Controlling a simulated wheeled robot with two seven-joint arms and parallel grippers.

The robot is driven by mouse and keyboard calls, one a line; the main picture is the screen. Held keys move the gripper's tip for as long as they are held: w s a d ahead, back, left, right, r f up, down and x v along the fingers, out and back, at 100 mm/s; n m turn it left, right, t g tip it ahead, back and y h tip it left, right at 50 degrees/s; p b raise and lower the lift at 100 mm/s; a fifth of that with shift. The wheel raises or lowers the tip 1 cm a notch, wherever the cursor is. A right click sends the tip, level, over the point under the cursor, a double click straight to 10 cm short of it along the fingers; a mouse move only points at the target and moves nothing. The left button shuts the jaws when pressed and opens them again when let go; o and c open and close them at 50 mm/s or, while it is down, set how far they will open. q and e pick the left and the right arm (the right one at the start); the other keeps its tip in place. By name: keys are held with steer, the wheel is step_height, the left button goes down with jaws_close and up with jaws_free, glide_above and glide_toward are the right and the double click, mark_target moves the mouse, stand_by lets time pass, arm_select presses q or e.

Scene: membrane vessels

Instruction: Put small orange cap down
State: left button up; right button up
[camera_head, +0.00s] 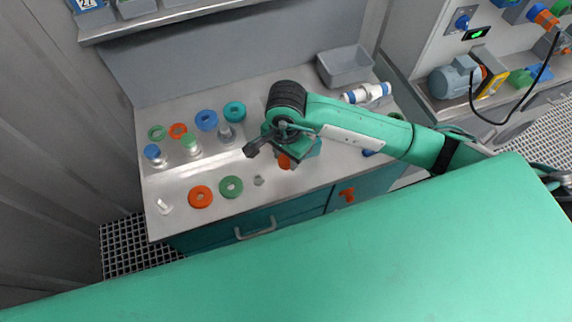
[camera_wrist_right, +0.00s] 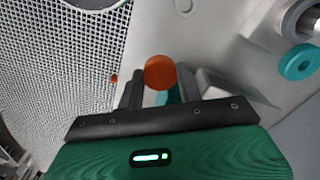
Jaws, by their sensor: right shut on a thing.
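My right gripper (camera_wrist_right: 160,88) is shut on the small orange cap (camera_wrist_right: 160,73), which shows as a round orange face between the two dark fingers in the right wrist view. In the head view, the orange cap (camera_head: 285,161) shows partly below my right gripper (camera_head: 284,153), over the right-middle part of the steel bench (camera_head: 185,172). The wrist covers much of the cap there, and I cannot tell whether it touches the bench. My left gripper is not in view.
A larger orange ring (camera_head: 200,196) and green ring (camera_head: 231,187) lie near the front edge. Capped vessels (camera_head: 190,146) and several rings (camera_head: 206,120) stand or lie at the left and back. A grey bin (camera_head: 345,66) and a white-blue cylinder (camera_head: 367,93) are at the back right.

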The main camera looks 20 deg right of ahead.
mark_target(286, 176)
step_height(286, 176, down, 3)
steer(key=shift+r, duration=0.15)
step_height(286, 176, down, 4)
steer(key=shift+f+p, duration=0.1)
steer(key=shift+p, duration=0.6)
steer(key=shift+f, duration=0.15)
steer(key=o, duration=1.1)
steer(key=shift+c, duration=0.2)
